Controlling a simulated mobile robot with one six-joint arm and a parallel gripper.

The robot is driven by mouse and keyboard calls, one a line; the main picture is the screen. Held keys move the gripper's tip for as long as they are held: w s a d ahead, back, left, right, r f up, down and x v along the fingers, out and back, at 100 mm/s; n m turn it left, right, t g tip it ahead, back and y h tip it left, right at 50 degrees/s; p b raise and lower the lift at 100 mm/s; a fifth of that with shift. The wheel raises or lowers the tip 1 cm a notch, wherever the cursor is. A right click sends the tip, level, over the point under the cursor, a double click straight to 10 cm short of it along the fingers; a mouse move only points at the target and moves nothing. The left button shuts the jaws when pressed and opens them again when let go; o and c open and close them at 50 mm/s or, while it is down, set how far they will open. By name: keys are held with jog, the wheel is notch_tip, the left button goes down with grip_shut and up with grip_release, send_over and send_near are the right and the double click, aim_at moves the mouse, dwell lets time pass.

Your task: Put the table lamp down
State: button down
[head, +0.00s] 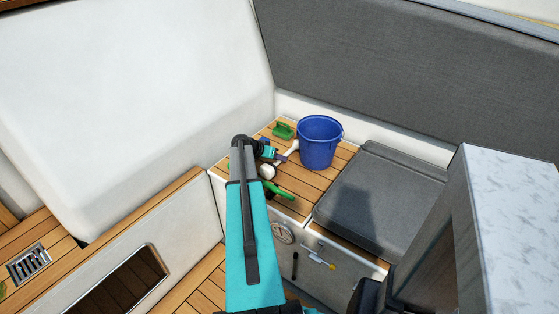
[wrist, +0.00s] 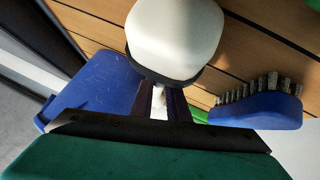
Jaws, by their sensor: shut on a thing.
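My gripper (head: 283,157) is over the slatted wooden seat top in the head view. The table lamp (wrist: 176,35) shows as a white rounded part with a dark rim in the wrist view, right beyond my fingers (wrist: 165,103). They are shut on a narrow part of it. In the head view, a white rounded part (head: 266,171) shows beside my gripper, and another white part shows towards the bucket. My arm hides some of this. I cannot tell whether the lamp touches the slats.
A blue bucket (head: 320,143) stands close on the right. A green-handled item (head: 282,130) lies behind, and another green item (head: 278,191) lies in front. The wrist view shows a blue brush (wrist: 258,112) and a blue shape (wrist: 98,85). A grey cushion (head: 380,198) lies to the right.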

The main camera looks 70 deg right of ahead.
notch_tip(320, 180, up, 6)
jog(key=shift+f, duration=0.15)
jog(key=w+a+b, duration=0.1)
jog(key=w+a, duration=0.3)
jog(key=a, duration=0.3)
jog(key=w+a+b, duration=0.1)
jog(key=w+a, duration=0.4)
jog(key=a, duration=0.3)
jog(key=shift+w+a+r, duration=0.15)
jog(key=shift+a+r, duration=0.05)
jog(key=shift+r, duration=0.1)
